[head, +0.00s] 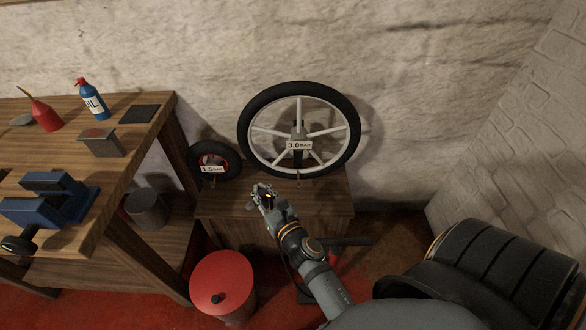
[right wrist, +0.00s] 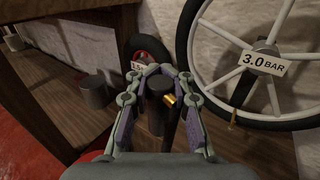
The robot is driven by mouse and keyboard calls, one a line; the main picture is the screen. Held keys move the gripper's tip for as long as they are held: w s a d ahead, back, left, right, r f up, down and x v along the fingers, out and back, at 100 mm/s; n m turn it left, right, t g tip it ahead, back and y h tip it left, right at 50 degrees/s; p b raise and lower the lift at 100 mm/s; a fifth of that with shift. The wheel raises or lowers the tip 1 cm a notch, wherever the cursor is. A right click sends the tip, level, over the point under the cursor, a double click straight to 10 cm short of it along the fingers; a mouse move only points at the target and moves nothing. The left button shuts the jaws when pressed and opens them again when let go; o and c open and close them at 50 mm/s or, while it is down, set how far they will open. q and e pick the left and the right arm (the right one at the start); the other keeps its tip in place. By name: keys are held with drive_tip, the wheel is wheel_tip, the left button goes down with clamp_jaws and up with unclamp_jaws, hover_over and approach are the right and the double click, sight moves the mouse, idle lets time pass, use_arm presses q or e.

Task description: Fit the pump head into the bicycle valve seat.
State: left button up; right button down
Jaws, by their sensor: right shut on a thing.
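My right gripper (head: 264,196) is shut on the pump head, a dark cylinder (right wrist: 157,115) with a short brass nozzle (right wrist: 170,100) pointing right in the right wrist view. A dark hose seems to hang below the gripper. The large spoked wheel (head: 354,150) stands upright on a wooden box, with a "3.0 BAR" label (right wrist: 263,63). A small brass valve (right wrist: 233,118) shows at its lower rim, right of the pump head and apart from it. The gripper is in front of the box, left of the valve. My left gripper is not in view.
A small wheel (head: 233,163) labelled 1.5 BAR stands left of the large one on the wooden box (head: 325,205). A workbench (head: 150,130) at left bears a blue vise (head: 50,198), an oil bottle (head: 92,100) and a red oil can (head: 45,116). A red drum (head: 222,282) stands below.

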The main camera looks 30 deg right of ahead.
wheel_tip(320, 180, down, 6)
drive_tip(key=w+d+h+b, duration=0.1)
drive_tip(key=w+d+b, duration=0.15)
drive_tip(key=b, duration=0.25)
drive_tip(key=w+d+m+h, duration=0.2)
drive_tip(key=d, duration=0.3)
drive_tip(key=w+d+m+g+h, duration=0.1)
drive_tip(key=w+d+m+h, duration=0.1)
drive_tip(key=d, duration=0.4)
drive_tip(key=w+d+r+m+g+h, duration=0.1)
drive_tip(key=w+d+m+h, duration=0.1)
drive_tip(key=w+d+h, duration=0.1)
drive_tip(key=shift+w+d+r+h, duration=0.15)
drive_tip(key=shift+d+h, duration=0.15)
drive_tip(key=shift+d, duration=0.4)
drive_tip(key=shift+w+d+f+h, duration=0.1)
drive_tip(key=shift+d+h, duration=0.2)
drive_tip(key=shift+d, duration=0.4)
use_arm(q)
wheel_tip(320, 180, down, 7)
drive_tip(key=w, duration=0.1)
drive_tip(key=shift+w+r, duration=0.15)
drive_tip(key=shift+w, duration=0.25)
use_arm(e)
drive_tip(key=shift+r, duration=0.1)
